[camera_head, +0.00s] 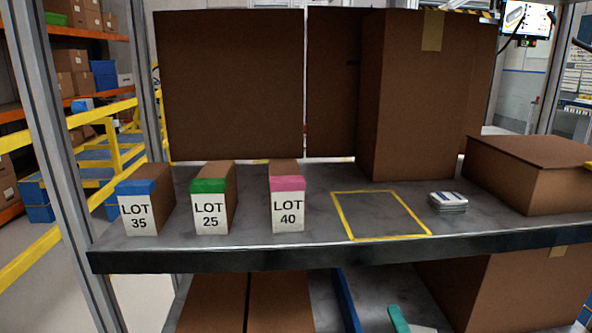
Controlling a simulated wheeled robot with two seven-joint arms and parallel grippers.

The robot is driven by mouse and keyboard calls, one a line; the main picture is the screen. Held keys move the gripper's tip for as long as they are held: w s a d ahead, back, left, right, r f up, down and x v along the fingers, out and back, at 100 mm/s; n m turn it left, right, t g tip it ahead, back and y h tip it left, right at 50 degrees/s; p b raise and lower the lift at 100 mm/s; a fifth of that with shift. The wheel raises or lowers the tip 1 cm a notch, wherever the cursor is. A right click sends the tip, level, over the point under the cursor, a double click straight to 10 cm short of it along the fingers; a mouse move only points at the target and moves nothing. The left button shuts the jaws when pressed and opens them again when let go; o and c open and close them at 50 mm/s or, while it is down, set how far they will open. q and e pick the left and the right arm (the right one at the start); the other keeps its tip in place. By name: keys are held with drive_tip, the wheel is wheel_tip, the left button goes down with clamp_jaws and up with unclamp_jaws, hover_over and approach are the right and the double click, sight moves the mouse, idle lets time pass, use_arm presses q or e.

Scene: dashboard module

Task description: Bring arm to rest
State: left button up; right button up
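Neither of my arms shows in the head view, and neither gripper is visible. Three lot boxes stand in a row on the grey shelf (300,230). The box with the blue band reads LOT 35 (139,213), the green-banded one reads LOT 25 (210,211), and the pink-banded one reads LOT 40 (288,209). A yellow outlined square (382,214) on the shelf to their right is empty. A small stack of flat cards or packets (448,202) lies right of the square.
Large brown boxes (230,85) and a tall carton (412,95) stand at the back. A low carton (535,175) sits at the right. Metal posts (62,150) flank the shelf. A lower level holds more cartons (510,290). Yellow railings (40,255) run at the left.

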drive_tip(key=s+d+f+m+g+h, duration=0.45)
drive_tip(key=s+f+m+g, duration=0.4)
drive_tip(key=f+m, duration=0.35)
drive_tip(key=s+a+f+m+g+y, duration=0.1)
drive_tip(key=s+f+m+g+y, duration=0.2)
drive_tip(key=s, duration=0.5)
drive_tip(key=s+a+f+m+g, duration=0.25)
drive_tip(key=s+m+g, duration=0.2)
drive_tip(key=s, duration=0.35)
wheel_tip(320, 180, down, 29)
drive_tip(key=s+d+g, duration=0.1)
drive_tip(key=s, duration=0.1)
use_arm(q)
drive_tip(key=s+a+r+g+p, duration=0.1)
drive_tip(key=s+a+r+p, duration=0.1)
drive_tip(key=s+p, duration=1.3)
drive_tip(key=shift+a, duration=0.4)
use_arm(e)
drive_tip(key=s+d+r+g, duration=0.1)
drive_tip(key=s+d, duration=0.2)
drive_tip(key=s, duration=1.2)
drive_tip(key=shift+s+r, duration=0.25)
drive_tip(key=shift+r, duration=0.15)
